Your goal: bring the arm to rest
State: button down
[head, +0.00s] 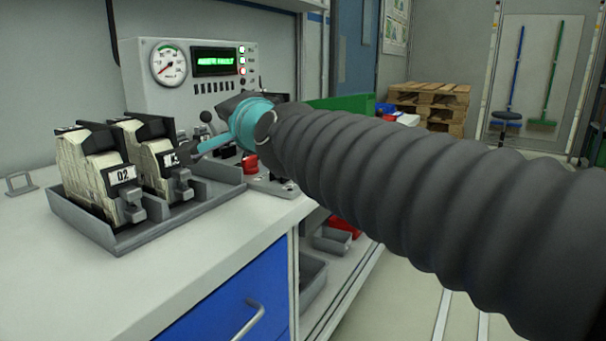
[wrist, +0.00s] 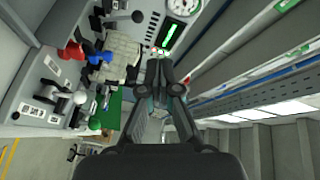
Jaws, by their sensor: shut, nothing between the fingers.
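My arm, in a dark ribbed sleeve, reaches across the head view from the right. It ends in a teal wrist near the control panel (head: 215,75). In the wrist view my gripper (wrist: 161,88) is shut, its dark fingertips together with nothing seen between them. The fingers point toward the panel with the green display and the round gauge, which also shows in the wrist view (wrist: 150,22).
A grey tray (head: 118,240) holds two cream units, marked 02 (head: 92,170) and another partly covered number (head: 145,155). A blue drawer (head: 235,305) is below the bench. Wooden pallets (head: 430,100) and a blue and a green broom (head: 553,80) stand behind. Floor shows at lower right.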

jog(key=s+d+f+n+g+h, duration=0.2)
jog(key=s+d+f+g+h, duration=0.1)
jog(key=s+d+f, duration=0.4)
jog(key=s+d+f+n+g+h, duration=0.3)
jog(key=s+d+f, duration=0.5)
jog(key=d+f, duration=0.4)
jog(key=s+d+f+n+g+h, duration=0.2)
jog(key=s+d+f, duration=0.5)
jog(key=f, duration=0.8)
jog(key=shift+s+d+f+n+g+h, duration=0.15)
jog(key=shift+s+d+n+g+h, duration=0.35)
jog(key=shift+d+g, duration=0.55)
